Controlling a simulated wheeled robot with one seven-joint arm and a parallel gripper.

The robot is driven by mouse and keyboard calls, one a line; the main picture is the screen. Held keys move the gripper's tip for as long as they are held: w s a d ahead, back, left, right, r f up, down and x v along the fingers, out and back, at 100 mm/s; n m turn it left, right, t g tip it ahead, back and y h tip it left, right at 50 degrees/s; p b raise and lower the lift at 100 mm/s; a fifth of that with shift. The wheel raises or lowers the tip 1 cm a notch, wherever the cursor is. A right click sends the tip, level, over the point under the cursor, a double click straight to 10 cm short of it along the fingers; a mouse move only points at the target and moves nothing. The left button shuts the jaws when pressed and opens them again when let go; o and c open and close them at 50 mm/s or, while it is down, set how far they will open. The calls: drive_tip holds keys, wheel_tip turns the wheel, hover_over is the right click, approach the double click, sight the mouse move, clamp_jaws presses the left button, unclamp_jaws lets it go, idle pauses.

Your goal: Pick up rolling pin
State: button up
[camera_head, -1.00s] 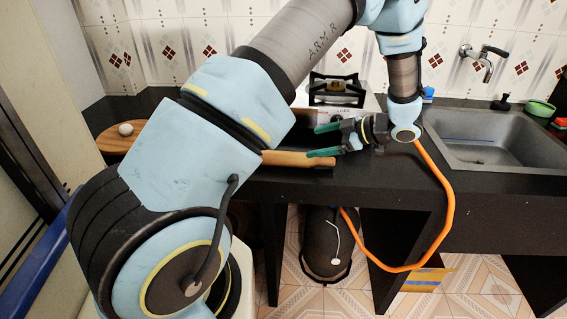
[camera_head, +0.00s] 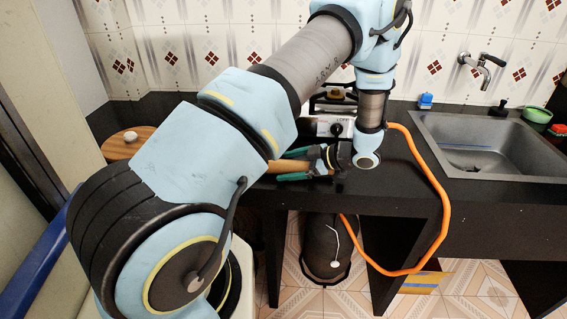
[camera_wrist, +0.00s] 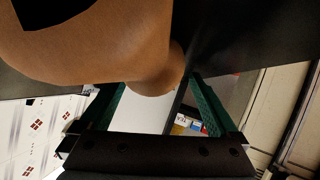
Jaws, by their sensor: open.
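The wooden rolling pin (camera_head: 289,166) lies near the front edge of the black counter, partly hidden behind my arm and gripper. My gripper (camera_head: 296,165) is low at the counter, with its green fingers open on either side of the pin's right part in the head view. In the wrist view the pin (camera_wrist: 95,52) fills the upper left, very close, and its rounded end reaches between the open fingers (camera_wrist: 158,88). I cannot tell whether a finger touches it.
A gas stove (camera_head: 330,125) stands just behind my gripper. A grey sink (camera_head: 480,140) is to the right, with a blue bottle (camera_head: 425,101) near its corner. A round wooden board (camera_head: 117,149) with a pale round object is at the left. An orange hose (camera_head: 445,200) hangs in front.

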drive_tip(key=shift+w+a+f, duration=0.1)
drive_tip(key=shift+a+f, duration=0.05)
drive_tip(key=shift+a, duration=0.05)
clamp_jaws()
idle(0.7)
